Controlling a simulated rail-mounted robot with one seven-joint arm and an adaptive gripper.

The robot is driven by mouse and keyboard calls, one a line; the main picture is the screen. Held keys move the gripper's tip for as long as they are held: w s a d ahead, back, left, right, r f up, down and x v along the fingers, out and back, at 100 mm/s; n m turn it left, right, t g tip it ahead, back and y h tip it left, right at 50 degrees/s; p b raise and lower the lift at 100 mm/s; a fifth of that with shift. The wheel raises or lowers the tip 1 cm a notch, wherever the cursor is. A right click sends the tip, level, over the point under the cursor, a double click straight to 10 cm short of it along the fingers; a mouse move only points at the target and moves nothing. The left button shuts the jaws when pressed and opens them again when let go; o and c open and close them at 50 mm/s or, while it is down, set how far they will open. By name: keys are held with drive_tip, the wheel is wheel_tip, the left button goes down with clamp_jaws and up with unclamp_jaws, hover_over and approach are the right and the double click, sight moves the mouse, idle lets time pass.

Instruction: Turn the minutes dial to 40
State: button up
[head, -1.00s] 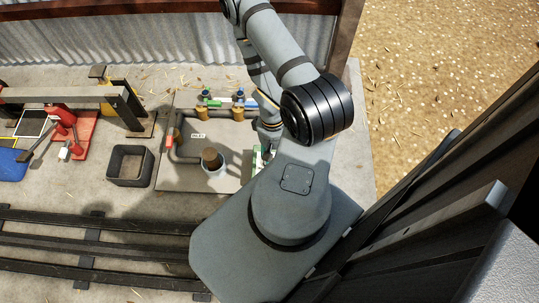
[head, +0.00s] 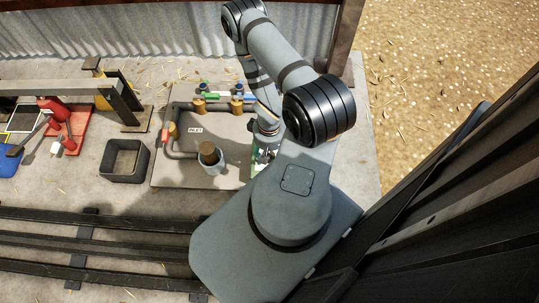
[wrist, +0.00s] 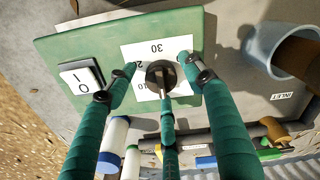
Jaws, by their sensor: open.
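The minutes dial (wrist: 157,71) is a dark round knob on a white numbered plate (wrist: 132,52) on a green panel (wrist: 70,48) in the wrist view. I can read 30 above the knob and 10 at its lower left; a number between them is partly covered. My gripper (wrist: 164,80) is open, with teal fingers left and right of the knob and a third below it. The third finger's tip overlaps the knob; contact and the dial's setting are unclear. In the head view, my gripper (head: 264,152) is over the green panel (head: 257,169), mostly hidden by my arm.
A black-and-white rocker switch (wrist: 80,77) is left of the dial. Pipes with coloured valves (head: 200,105), a grey pot (head: 213,158) and a black bin (head: 124,161) stand left of my gripper. Rails (head: 90,240) run along the front.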

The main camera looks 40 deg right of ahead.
drive_tip(key=shift+c, duration=1.2)
drive_tip(key=shift+s, duration=0.15)
drive_tip(key=c, duration=0.9)
drive_tip(key=shift+c, duration=0.2)
